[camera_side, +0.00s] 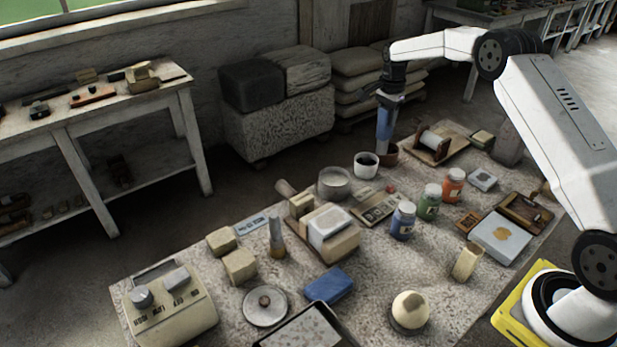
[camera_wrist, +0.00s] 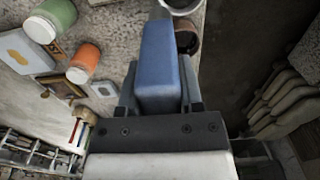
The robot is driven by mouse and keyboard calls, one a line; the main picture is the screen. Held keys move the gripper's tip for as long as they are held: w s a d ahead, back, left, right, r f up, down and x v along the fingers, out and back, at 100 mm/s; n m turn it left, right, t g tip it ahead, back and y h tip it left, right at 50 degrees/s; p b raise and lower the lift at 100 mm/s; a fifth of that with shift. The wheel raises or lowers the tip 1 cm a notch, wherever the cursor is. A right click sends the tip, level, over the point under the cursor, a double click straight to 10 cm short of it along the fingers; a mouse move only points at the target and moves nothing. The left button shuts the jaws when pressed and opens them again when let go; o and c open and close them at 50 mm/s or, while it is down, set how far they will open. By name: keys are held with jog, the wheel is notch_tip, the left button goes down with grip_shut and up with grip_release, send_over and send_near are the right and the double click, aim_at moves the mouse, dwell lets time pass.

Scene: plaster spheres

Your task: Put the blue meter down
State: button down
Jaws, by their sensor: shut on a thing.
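My gripper (camera_side: 389,98) is shut on the blue meter (camera_side: 384,125), a long blue block, at the far edge of the table. It hangs upright, its lower end just above or behind a small brown pot (camera_side: 388,157); I cannot tell whether they touch. In the wrist view the blue meter (camera_wrist: 160,62) sits between the two grey fingers of my gripper (camera_wrist: 159,85), and its face and display are not visible. Another blue block (camera_side: 329,286) lies flat near the table's front.
A white cup (camera_side: 366,165) with dark contents stands left of the pot. A wooden board with a spool (camera_side: 434,144) lies to the right. Blue (camera_side: 403,221), green (camera_side: 429,203) and orange (camera_side: 453,185) jars stand nearer. The speckled table is crowded, with small bare patches.

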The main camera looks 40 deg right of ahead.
jog(key=s+r, duration=0.2)
jog(key=s, duration=0.7)
jog(key=s+d+r, duration=0.1)
jog(key=s+r, duration=0.1)
jog(key=s, duration=0.8)
jog(key=shift+d, duration=0.1)
jog(key=w+d+f, duration=0.5)
jog(key=w+f, duration=0.4)
jog(key=w, duration=0.3)
jog(key=shift+d+f, duration=0.15)
jog(key=shift+d, duration=0.2)
jog(key=shift+w, duration=0.1)
